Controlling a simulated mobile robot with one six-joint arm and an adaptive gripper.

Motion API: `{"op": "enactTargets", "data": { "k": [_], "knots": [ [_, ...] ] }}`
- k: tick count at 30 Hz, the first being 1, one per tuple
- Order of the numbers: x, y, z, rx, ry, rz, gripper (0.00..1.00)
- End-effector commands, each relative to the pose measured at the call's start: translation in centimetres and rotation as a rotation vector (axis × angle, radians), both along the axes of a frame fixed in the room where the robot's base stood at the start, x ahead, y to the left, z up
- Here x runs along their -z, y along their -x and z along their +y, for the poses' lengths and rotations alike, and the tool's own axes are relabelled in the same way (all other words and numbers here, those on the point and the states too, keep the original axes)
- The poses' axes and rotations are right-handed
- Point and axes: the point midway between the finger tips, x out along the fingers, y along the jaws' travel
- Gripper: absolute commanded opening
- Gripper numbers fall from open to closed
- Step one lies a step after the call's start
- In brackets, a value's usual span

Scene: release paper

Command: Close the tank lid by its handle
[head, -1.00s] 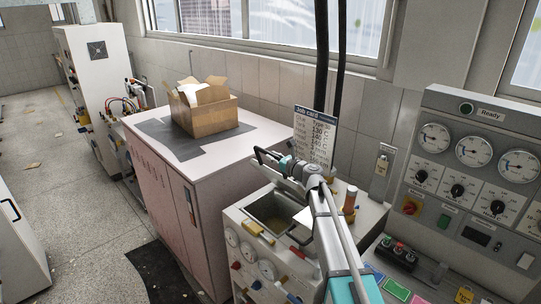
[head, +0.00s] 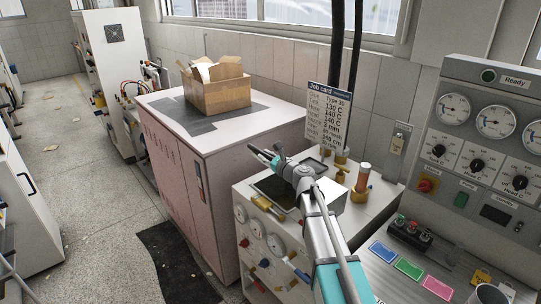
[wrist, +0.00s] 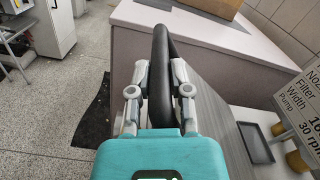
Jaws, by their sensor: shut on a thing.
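My gripper (head: 268,158) is above the tank (head: 275,190) in the head view, its arm crossing in front of the tank's right side. In the wrist view my gripper (wrist: 160,92) is shut on a black bar handle (wrist: 161,75), which stands between the two fingers. A grey ribbed panel (wrist: 212,105) slopes beside the handle, probably the tank lid; its join to the handle is hidden. The tank's dark opening shows in the head view, partly covered by my arm. The lid's angle cannot be told clearly from the head view.
A cardboard box (head: 220,92) stands on the pink cabinet (head: 185,165) to the left. A job card (head: 328,112), a small dark tray (head: 315,165) and an orange-white cylinder (head: 363,178) are behind the arm. The control panel (head: 490,150) rises at the right.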

Motion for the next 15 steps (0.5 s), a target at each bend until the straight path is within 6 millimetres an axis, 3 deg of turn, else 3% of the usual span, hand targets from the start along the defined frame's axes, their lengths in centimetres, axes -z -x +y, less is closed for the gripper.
{"op": "enactTargets", "data": {
  "k": [13, 14, 15],
  "knots": [
    [0.11, -0.14, -0.07, 0.001, -0.002, 0.001, 0.0],
    [0.12, -0.14, -0.08, 0.001, -0.002, 0.001, 0.31],
    [0.11, -0.14, -0.11, 0.002, -0.002, 0.001, 0.38]
  ]
}}
